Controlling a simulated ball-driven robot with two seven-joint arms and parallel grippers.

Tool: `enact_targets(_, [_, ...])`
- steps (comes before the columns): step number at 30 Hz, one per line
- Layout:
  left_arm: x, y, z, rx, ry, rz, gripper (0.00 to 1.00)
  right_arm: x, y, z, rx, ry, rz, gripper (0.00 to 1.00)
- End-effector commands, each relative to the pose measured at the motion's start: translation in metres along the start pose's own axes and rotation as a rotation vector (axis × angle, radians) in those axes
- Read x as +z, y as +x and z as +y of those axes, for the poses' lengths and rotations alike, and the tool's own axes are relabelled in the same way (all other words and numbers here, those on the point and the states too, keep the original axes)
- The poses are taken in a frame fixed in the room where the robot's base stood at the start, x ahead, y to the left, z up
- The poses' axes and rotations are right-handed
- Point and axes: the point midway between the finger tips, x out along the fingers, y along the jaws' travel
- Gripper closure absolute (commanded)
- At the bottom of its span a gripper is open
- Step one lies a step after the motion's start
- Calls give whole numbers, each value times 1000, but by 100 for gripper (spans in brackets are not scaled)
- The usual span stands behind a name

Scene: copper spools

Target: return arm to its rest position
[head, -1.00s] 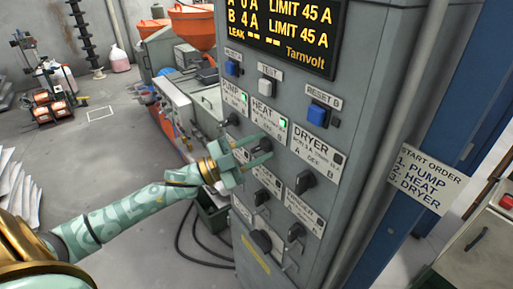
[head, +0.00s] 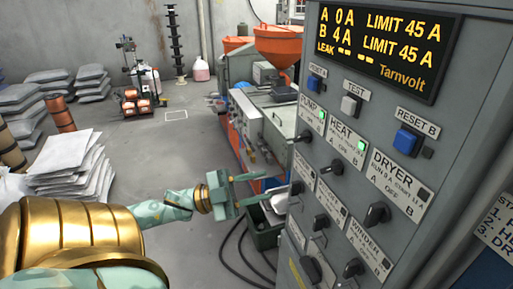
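My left gripper (head: 272,184) is in the middle of the head view, left of the grey control cabinet (head: 455,95). Its two green fingers are spread apart with nothing between them. The fingertips point right, toward the cabinet's lower switches; I cannot tell how small the gap is. My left arm comes in from the lower left, with a large gold part close to the camera. The PUMP knob (head: 304,137), HEAT knob (head: 336,167) and DRYER knob (head: 377,214) are on the panel. Green lamps show by PUMP and HEAT; the DRYER lamp is dark. My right gripper is out of view.
The display (head: 385,45) reads A 0 A and B 4 A. A dark bin (head: 264,237) and black cables lie on the floor below my gripper. White sacks (head: 75,165) are stacked at left. Orange-hoppered machinery (head: 282,45) stands behind. Open floor lies between.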

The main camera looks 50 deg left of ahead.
Motion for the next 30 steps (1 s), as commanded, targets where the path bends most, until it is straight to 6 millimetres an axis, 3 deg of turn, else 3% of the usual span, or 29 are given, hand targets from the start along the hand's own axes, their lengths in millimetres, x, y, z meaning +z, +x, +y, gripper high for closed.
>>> enact_targets(19, [7, -1, 0, 1, 10, -35, 65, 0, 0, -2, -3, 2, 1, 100])
enact_targets(20, [14, -2, 0, 0, 18, -69, 65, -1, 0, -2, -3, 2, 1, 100])
enact_targets(23, [62, -25, 3, -5, 30, -250, 65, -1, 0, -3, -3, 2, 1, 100])
enact_targets(26, [126, -75, 24, -22, 3, -494, 65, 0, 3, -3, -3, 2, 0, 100])
enact_targets(27, [152, -100, 37, -30, -16, -597, 65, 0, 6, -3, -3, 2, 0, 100])
enact_targets(30, [206, -165, 82, -40, -73, -836, 65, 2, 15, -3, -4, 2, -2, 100])
